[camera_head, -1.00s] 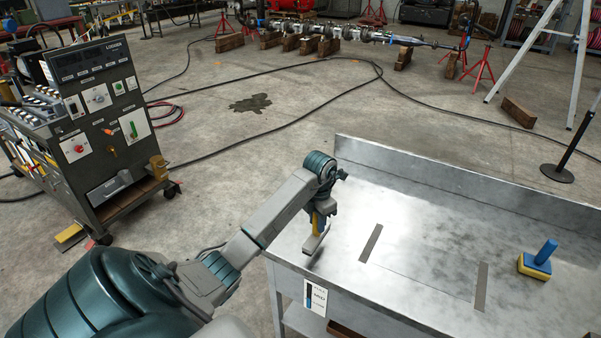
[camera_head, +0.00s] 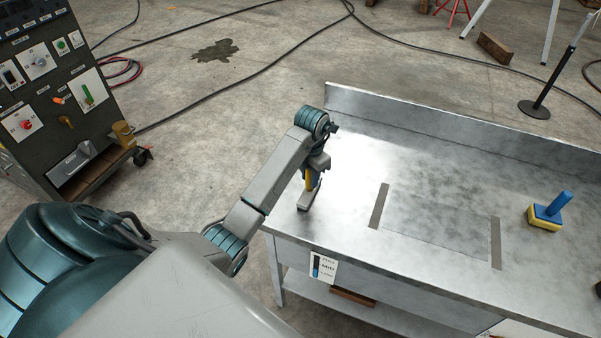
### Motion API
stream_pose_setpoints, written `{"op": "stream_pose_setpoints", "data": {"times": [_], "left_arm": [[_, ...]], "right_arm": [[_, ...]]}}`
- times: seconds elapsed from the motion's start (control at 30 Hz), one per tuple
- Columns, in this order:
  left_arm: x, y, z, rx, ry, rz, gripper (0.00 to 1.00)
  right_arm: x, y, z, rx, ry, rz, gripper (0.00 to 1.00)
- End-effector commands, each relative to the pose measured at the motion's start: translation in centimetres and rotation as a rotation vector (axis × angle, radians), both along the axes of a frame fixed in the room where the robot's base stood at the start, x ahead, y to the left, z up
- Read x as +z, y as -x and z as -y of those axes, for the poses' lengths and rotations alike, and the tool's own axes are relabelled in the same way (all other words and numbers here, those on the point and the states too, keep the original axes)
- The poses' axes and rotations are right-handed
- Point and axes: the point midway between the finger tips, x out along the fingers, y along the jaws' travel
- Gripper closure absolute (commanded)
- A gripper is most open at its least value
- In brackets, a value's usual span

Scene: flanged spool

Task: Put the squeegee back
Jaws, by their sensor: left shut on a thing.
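My left gripper (camera_head: 313,172) is over the left end of the metal table (camera_head: 350,205). It is shut on the squeegee, whose yellow handle (camera_head: 309,182) shows below the jaws. The squeegee's pale grey head (camera_head: 308,200) is low over the tabletop near the left edge. I cannot tell whether it touches the surface. The gripper hides the top of the handle. My right gripper is not in view.
Two dark grey strips (camera_head: 379,206) (camera_head: 495,243) mark the tabletop. A blue-handled yellow scrubber (camera_head: 546,214) stands at the right. A raised metal lip (camera_head: 450,135) runs along the back. A label (camera_head: 323,267) hangs on the front. The middle is clear.

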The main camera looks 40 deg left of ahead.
Motion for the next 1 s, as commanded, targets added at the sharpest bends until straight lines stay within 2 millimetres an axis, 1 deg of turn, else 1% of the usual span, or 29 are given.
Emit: {"op": "stream_pose_setpoints", "data": {"times": [0.03, 0.07, 0.2, 0.27, 0.43, 0.47, 0.53, 0.57, 0.87, 1.0], "left_arm": [[0.0, 0.0, 0.2, -0.001, 0.0, 0.002, 0.91], [0.0, 0.0, 0.2, -0.001, -0.001, 0.002, 0.95], [0.0, 0.0, 0.1, -0.001, 0.0, 0.001, 0.95], [0.0, 0.0, 0.1, -0.001, 0.0, 0.001, 0.94], [-0.6, 0.0, 0.1, -0.001, 0.0, 0.001, 0.94], [-0.5, 0.0, 0.1, 0.0, 0.0, 0.0, 0.67], [-0.5, 0.0, 0.1, 0.0, 0.0, 0.0, 0.53], [-0.4, 0.0, 0.1, 0.0, 0.0, 0.0, 0.51], [-0.3, 0.0, 0.1, -0.001, 0.0, 0.001, 0.51], [0.2, 0.0, 0.1, -0.001, 0.0, 0.001, 0.51]], "right_arm": [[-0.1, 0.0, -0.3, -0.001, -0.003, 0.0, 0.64], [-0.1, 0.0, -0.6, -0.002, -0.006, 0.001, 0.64], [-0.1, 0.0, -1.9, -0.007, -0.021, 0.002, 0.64], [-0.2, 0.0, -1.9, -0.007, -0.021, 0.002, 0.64], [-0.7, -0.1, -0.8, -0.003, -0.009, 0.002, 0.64], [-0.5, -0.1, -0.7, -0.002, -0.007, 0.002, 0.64], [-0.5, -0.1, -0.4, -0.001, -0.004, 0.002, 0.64], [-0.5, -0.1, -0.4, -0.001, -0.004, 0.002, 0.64], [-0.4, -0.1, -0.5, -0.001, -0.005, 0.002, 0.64], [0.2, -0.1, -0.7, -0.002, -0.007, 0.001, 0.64]]}}
